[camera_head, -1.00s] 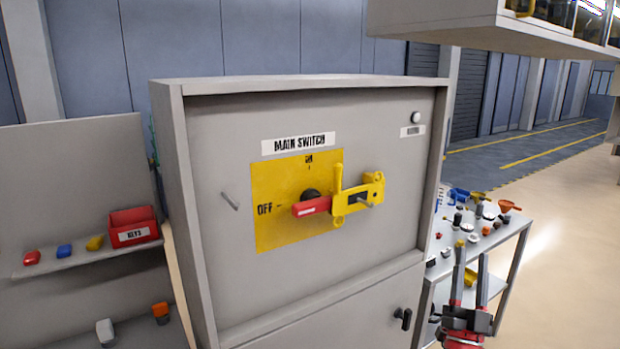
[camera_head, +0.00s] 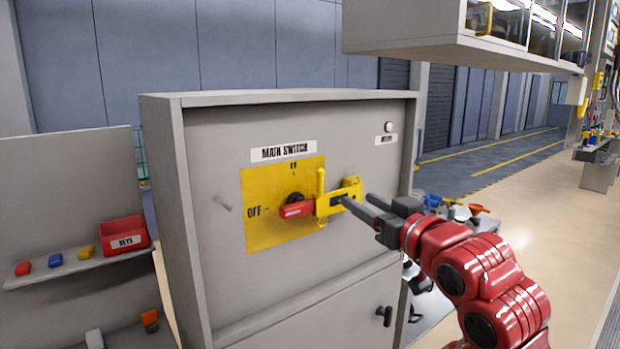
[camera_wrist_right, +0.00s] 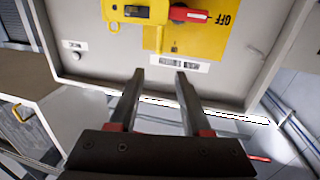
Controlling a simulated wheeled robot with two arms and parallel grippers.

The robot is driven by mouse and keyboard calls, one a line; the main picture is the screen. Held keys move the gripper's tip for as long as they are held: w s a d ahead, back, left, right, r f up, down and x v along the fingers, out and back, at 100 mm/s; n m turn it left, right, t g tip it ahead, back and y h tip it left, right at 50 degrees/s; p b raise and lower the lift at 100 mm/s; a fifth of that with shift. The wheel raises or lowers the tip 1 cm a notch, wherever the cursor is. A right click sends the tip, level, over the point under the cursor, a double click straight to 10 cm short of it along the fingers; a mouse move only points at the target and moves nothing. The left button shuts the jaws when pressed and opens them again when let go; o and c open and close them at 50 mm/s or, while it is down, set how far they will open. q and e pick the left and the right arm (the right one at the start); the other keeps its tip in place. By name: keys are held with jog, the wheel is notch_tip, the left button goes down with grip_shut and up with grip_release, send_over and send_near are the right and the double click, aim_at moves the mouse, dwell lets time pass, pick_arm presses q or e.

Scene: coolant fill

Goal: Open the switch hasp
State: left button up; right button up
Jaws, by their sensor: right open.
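The yellow switch hasp (camera_head: 323,208) sits on the MAIN SWITCH panel, at the right edge of the yellow plate (camera_head: 262,233). My left gripper is not in view.
The grey cabinet (camera_head: 215,280) holds the switch panel and has a black handle (camera_head: 384,316) below. A shelf at left carries a red KEYS box (camera_head: 123,236) and small coloured padlocks. An overhead cabinet (camera_head: 400,28) hangs at upper right. A parts table is partly hidden behind my right arm.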

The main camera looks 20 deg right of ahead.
jog(key=p, duration=0.7)
send_near(322, 178)
jog(key=w+p, duration=0.1)
jog(key=w, duration=0.2)
jog(key=w+a+p, duration=0.1)
jog(key=w+p, duration=0.1)
jog(key=w, duration=0.1)
jog(key=w+p, duration=0.1)
jog(key=w, duration=0.2)
jog(key=shift+w+a+r, duration=0.2)
jog(key=shift+a, duration=0.1)
jog(key=shift+w+f+p, duration=0.15)
jog(key=shift+w+p, duration=0.25)
jog(key=shift+w, duration=0.3)
jog(key=shift+c, duration=0.2)
grip_shut()
